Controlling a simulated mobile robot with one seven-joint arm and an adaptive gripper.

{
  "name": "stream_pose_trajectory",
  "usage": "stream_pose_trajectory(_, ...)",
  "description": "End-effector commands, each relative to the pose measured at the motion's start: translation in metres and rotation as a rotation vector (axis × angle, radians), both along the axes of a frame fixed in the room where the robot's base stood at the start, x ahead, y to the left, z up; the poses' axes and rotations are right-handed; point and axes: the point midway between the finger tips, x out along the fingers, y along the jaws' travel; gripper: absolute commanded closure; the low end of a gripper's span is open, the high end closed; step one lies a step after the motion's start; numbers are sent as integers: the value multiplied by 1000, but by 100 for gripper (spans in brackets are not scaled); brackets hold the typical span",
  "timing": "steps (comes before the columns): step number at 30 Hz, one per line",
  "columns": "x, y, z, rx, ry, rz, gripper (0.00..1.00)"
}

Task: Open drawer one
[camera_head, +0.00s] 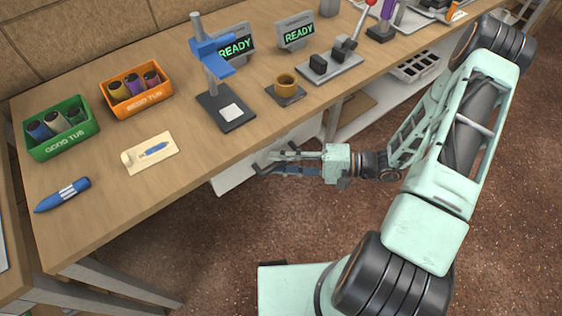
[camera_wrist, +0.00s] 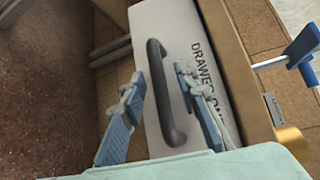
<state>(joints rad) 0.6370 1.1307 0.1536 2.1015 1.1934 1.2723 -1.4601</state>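The white front of drawer one (camera_wrist: 160,28) fills the middle of the wrist view, with the label "DRAWER ONE" partly covered by a finger. It also shows under the workbench edge in the head view (camera_head: 232,178). Its dark curved handle (camera_wrist: 166,105) stands out from the front. My gripper (camera_wrist: 160,78) is open, one finger on each side of the handle, with a visible gap on the left. The right finger looks closer, but I cannot tell if it touches. In the head view my gripper (camera_head: 272,162) is at the drawer front. The drawer appears shut.
The wooden workbench (camera_head: 110,210) overhangs the drawer. Open floor (camera_head: 220,260) lies in front of the drawer.

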Motion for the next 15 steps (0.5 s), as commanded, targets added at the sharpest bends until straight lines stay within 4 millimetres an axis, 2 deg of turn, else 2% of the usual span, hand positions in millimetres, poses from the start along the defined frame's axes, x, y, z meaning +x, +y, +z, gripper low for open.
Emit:
stream_pose_trajectory(7,0,1,0,0,0,0,71)
stream_pose_trajectory(15,0,1,0,-1,0,0,100)
